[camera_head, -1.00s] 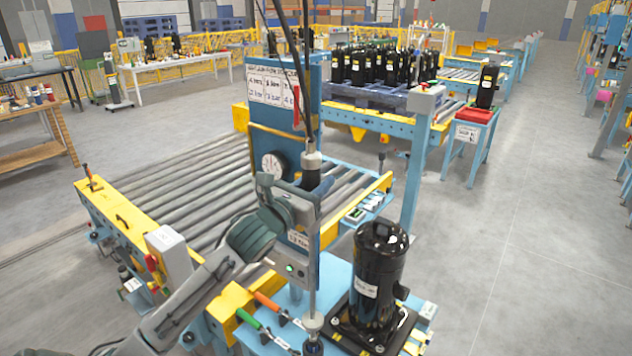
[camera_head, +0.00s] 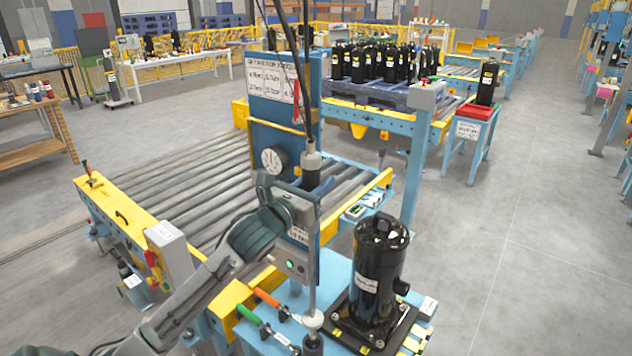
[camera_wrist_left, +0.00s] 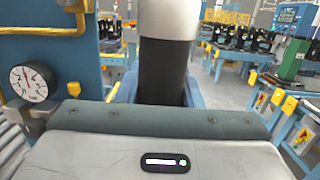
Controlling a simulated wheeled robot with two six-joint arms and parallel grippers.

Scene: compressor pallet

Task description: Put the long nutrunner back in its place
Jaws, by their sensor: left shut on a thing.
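The long nutrunner (camera_head: 311,176) hangs upright from a cable, with a light grey top, a black body and a long thin shaft. The shaft runs down to a pale collar (camera_head: 313,320) and a dark end beside the black compressor (camera_head: 379,272). I cannot tell whether that end sits in a holder. My left gripper (camera_head: 302,200) is shut on the nutrunner's body below the grey top. The black body (camera_wrist_left: 163,72) also stands upright beyond my gripper in the left wrist view; the fingertips are hidden there. My right gripper is not in view.
A blue panel (camera_head: 262,98) with a dial gauge (camera_head: 273,160) stands behind the tool. Green and orange-handled tools (camera_head: 249,315) lie on the blue table left of the shaft. A roller conveyor (camera_head: 190,180) lies behind. Open floor (camera_head: 520,270) is on the right.

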